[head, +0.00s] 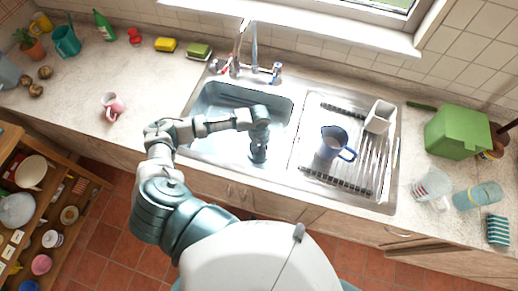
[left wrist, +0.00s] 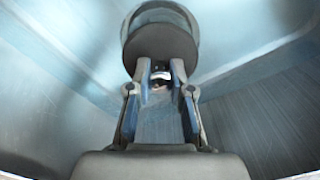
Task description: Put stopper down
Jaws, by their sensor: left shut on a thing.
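My left gripper (head: 258,156) reaches down into the left part of the steel sink (head: 215,101), close to the basin floor. In the left wrist view its two fingers (left wrist: 161,72) are closed on a small shiny part of what looks like the stopper. The stopper (left wrist: 160,44) appears as a dark round piece just beyond the fingertips. A pale rounded rim shows behind it, probably the drain. I cannot tell whether the stopper touches the basin floor. In the head view the gripper mostly hides the stopper. My right gripper is not in view.
A blue-grey mug (head: 332,143) and a white holder (head: 379,116) stand on the ribbed drainboard right of the basin. The faucet (head: 254,50) rises behind the basin.

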